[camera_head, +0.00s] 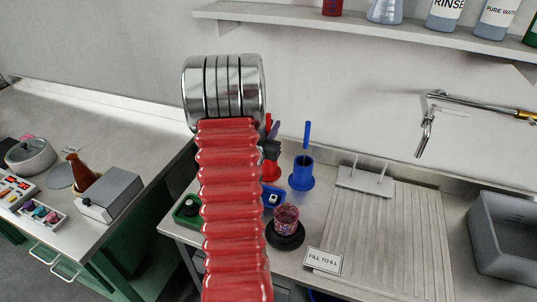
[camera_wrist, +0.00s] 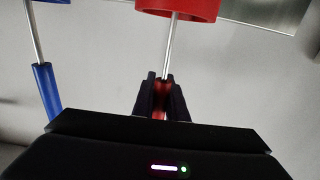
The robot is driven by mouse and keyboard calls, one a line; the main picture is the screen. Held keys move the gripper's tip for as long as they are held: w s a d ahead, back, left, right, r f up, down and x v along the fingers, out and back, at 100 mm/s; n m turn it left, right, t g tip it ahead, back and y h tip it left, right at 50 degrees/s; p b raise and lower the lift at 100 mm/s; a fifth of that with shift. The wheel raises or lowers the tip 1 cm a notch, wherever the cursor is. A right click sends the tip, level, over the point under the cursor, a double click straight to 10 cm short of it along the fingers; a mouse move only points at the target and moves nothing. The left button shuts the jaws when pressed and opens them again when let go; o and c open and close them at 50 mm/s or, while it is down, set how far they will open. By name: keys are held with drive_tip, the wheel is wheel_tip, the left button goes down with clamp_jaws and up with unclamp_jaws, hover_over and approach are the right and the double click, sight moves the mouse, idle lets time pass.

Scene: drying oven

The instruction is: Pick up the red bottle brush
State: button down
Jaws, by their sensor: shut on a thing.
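The red bottle brush shows in the wrist view as a red handle (camera_wrist: 163,90) on a thin metal rod. The rod runs up to a red holder (camera_wrist: 178,8) at the top edge. The brush's bristles are hidden. My gripper (camera_wrist: 162,80) is shut on the red handle, one dark finger on each side. In the head view, my gripper (camera_head: 271,150) is partly hidden behind my red ribbed arm, and a little of the red handle (camera_head: 268,122) shows above it.
A blue brush (camera_head: 307,134) stands in a blue holder (camera_head: 301,175) close on the right; its handle (camera_wrist: 45,90) shows in the wrist view. A reddish beaker (camera_head: 287,219) stands on a dark round base in front.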

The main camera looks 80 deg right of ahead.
drive_tip(key=shift+r, duration=0.15)
wheel_tip(320, 180, up, 18)
idle(0.7)
drive_tip(key=shift+w, duration=0.1)
idle(0.4)
